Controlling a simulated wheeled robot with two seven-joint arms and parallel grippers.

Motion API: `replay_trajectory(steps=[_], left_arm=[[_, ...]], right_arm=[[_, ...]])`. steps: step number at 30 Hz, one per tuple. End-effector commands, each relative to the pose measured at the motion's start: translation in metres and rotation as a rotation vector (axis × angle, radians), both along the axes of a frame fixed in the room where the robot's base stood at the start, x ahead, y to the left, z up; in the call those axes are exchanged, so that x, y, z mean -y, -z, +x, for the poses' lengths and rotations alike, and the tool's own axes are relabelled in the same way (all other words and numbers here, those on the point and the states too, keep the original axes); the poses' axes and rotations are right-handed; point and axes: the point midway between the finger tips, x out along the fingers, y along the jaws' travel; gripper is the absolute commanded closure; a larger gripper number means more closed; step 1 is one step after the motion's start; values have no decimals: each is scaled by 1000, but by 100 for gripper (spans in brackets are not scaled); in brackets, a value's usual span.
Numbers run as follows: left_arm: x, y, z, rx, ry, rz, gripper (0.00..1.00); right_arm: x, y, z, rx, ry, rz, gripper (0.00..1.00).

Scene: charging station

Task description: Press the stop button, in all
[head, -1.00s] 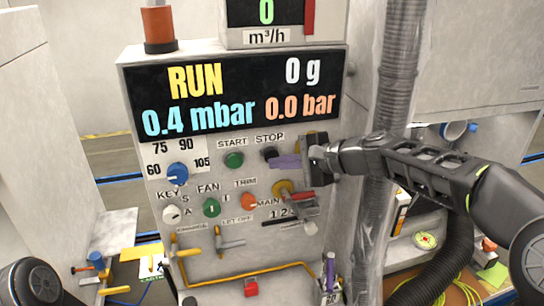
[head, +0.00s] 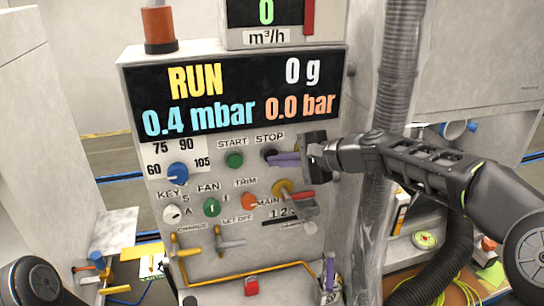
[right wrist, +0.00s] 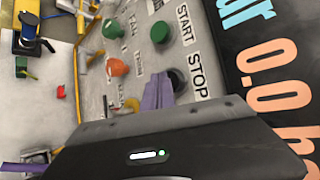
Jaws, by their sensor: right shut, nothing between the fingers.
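The black stop button (head: 270,154) is on the grey panel under the STOP label, right of the green start button (head: 234,160). My right gripper (head: 277,159) is shut and empty, its purple fingers pointing at the panel just by the stop button. In the right wrist view the shut fingers (right wrist: 158,92) lie close beside the dark stop button (right wrist: 176,80), overlapping its edge; I cannot tell whether they touch it. The display (head: 235,95) reads RUN, 0 g, 0.4 mbar and 0.0 bar.
A blue dial (head: 177,173), green fan knob (head: 211,207) and orange trim knob (head: 249,202) sit on the panel near the buttons. A yellow-based switch (head: 283,188) is just below my right gripper. A ribbed grey hose (head: 401,70) runs down right of the panel.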

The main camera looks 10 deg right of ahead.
Motion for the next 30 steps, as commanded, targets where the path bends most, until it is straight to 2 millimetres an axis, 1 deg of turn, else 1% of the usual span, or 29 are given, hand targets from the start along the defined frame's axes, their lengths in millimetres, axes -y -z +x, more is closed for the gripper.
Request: replay_trajectory(steps=[9,17,20,30], left_arm=[[0,-2,0,0,0,0,43],[0,-1,0,0,0,0,43],[0,1,0,0,0,0,43],[0,13,0,0,0,0,43]], right_arm=[[0,0,4,1,1,0,100],[0,0,4,1,2,0,100],[0,1,2,1,2,0,100],[1,1,-13,1,2,0,100]])
